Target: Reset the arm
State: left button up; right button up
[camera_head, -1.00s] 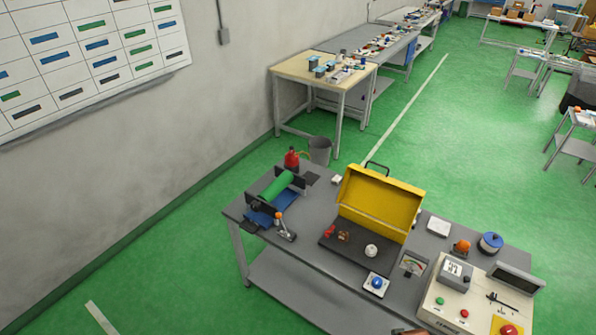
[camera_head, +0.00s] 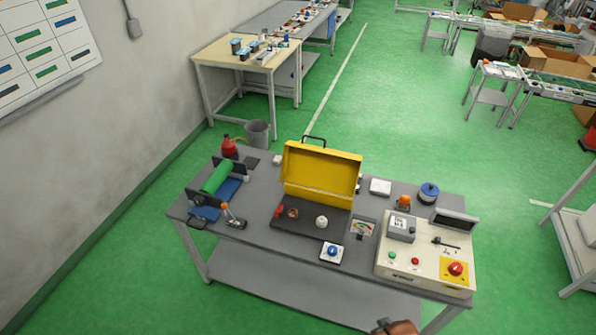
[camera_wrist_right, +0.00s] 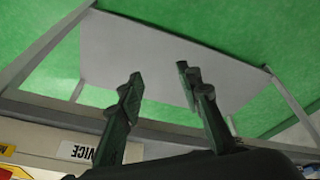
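My right gripper (camera_wrist_right: 160,82) shows in the right wrist view with its two dark fingers spread apart. Nothing is between them. Beyond the fingers is a pale grey flat surface with green floor around it. A "...VICE" label (camera_wrist_right: 93,152) on a pale edge is at the lower left of that view. My left gripper is not in view. In the head view, only a small brown and dark piece shows at the bottom edge, and I cannot tell what it is.
A grey workbench (camera_head: 262,236) holds a green roller (camera_head: 217,177), an open yellow box (camera_head: 320,172), a blue button (camera_head: 332,251) and a control panel (camera_head: 400,263) with a red button (camera_head: 456,268). A wooden-topped table (camera_head: 215,52) stands behind. Green floor between is open.

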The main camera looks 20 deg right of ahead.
jog(key=s+a+f+g+b, duration=0.1)
jog(key=s+f+b, duration=0.15)
jog(key=f, duration=1.25)
jog(key=s+f+b, duration=0.1)
jog(key=s+f, duration=0.2)
jog(key=f, duration=1.2)
jog(key=s+f+n+g+b, duration=0.1)
jog(key=s+f+b, duration=0.2)
jog(key=s+f, duration=1.4)
jog(key=shift+s+f+y+b, duration=0.25)
jog(key=shift+f+y+b, duration=0.05)
jog(key=shift+f, duration=0.1)
